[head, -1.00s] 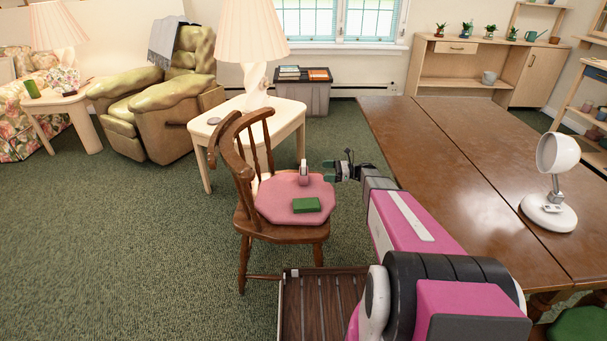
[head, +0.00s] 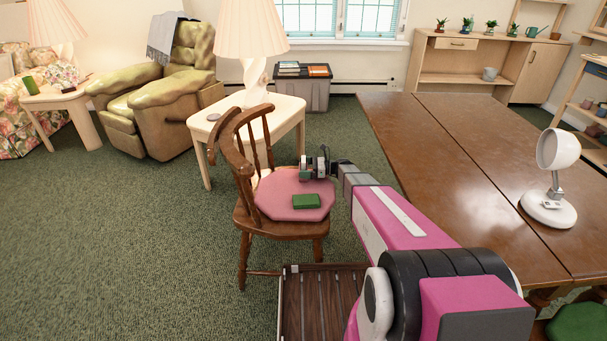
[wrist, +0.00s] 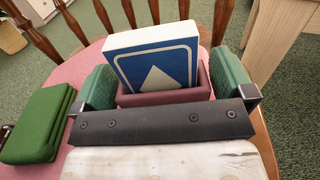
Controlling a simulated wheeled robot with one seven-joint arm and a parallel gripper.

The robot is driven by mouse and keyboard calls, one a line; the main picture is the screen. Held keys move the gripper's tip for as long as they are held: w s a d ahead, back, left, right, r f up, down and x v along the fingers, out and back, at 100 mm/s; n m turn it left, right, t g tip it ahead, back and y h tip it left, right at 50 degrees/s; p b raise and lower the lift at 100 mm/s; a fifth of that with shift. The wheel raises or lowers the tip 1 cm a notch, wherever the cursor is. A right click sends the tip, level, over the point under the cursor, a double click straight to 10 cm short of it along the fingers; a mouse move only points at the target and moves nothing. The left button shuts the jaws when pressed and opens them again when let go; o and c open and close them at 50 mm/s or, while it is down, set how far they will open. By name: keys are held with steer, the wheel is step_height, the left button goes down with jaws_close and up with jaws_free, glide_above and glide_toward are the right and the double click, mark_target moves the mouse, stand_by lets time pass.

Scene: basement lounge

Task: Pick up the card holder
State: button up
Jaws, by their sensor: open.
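The card holder (wrist: 205,88) is a dull pink-red holder with a blue and white card block (wrist: 155,58) standing in it. It rests on the pink cushion (head: 285,203) of the wooden chair. In the wrist view my gripper (wrist: 165,85) is open, with one green fingertip on each side of the holder. A narrow gap shows at the left; I cannot tell whether the right finger touches it. The dark gripper bar hides the holder's lower front. In the head view my gripper (head: 308,172) covers most of the holder.
A green box (head: 306,201) lies on the cushion; it also shows left of my gripper in the wrist view (wrist: 36,125). The chair's spindled back (head: 240,145) rises behind. A brown table (head: 470,170) with a white lamp (head: 553,180) stands to the right.

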steer(key=shift+a, duration=0.15)
steer(key=c, duration=0.7)
steer(key=shift+r, duration=0.15)
